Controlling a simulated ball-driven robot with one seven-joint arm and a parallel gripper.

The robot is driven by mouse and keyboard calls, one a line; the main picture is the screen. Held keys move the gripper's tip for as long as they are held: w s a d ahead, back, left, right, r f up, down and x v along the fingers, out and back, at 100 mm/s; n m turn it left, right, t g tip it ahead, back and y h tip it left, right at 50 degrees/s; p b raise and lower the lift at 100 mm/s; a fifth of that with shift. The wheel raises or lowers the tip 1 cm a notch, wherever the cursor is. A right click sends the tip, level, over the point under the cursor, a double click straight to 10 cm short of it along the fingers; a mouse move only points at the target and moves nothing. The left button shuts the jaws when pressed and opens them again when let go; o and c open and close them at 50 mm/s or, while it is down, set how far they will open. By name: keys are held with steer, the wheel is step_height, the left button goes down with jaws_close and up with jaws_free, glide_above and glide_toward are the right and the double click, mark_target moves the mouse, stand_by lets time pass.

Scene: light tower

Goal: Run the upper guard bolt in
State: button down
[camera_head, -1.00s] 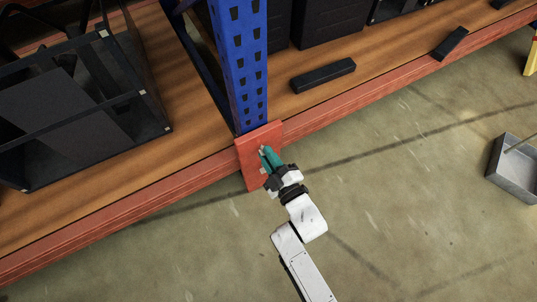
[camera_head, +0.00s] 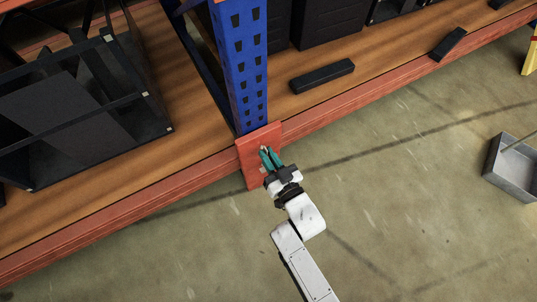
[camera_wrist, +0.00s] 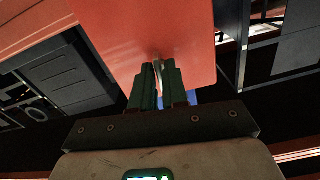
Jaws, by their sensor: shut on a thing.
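The red guard plate (camera_head: 248,160) stands at the foot of the blue upright (camera_head: 240,65) in the head view; its underside or face fills the top of the wrist view (camera_wrist: 150,35). My gripper (camera_head: 268,152) has its teal fingers at the plate's upper part, shut on the upper guard bolt. A narrow pale, silvery part of the bolt (camera_wrist: 158,74) shows between the fingers (camera_wrist: 158,72) in the wrist view. Its head is mostly hidden by the fingers, and I cannot tell how deep it sits. A small light spot, perhaps a lower bolt (camera_head: 262,170), shows beside the fingers.
A wooden shelf with a red front beam (camera_head: 160,187) runs behind the plate. A black-framed case (camera_head: 80,110) stands on it at left, a dark bar (camera_head: 322,76) at right. A grey metal tray (camera_head: 512,168) lies on the floor at right. The floor in front is open.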

steer(key=shift+s+d+f+m+p, duration=0.15)
steer(key=shift+m+p, duration=0.8)
steer(key=shift+m, duration=6.8)
steer(key=shift+s+a+f+m+p, duration=0.1)
steer(key=shift+m+p, duration=0.85)
steer(key=shift+m, duration=6.8)
steer(key=c, duration=1.3)
jaws_free()
steer(key=shift+w+r, duration=0.2)
steer(key=p+v, duration=0.3)
steer(key=v, duration=0.8)
steer(key=shift+w, duration=0.1)
